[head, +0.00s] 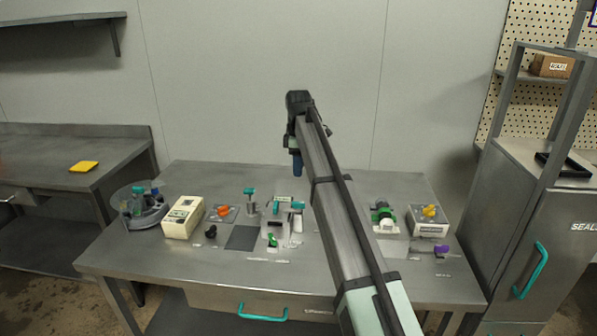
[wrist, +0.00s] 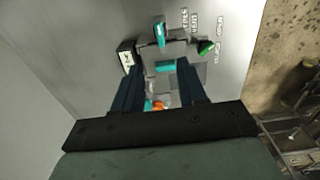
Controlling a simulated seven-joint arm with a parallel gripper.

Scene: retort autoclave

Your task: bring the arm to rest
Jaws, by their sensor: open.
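My gripper (head: 297,165) hangs above the middle of the steel workbench (head: 190,270) in the head view, with its blue fingers pointing down. In the wrist view my gripper (wrist: 161,88) shows two dark blue fingers standing apart with nothing held between them. Past the fingertips lies grey bench equipment with a teal bar (wrist: 165,66) and a green part (wrist: 206,46). My arm reaches across the bench from the lower right and hides part of the bench top behind it.
A round fixture (head: 138,207), a cream box (head: 184,217) and an orange-knobbed unit (head: 222,212) stand on the left of the bench. A green-and-white part (head: 383,216) and a yellow-knobbed box (head: 429,219) stand right of my arm. A tall cabinet (head: 540,230) bounds the right. The front of the bench is mostly clear.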

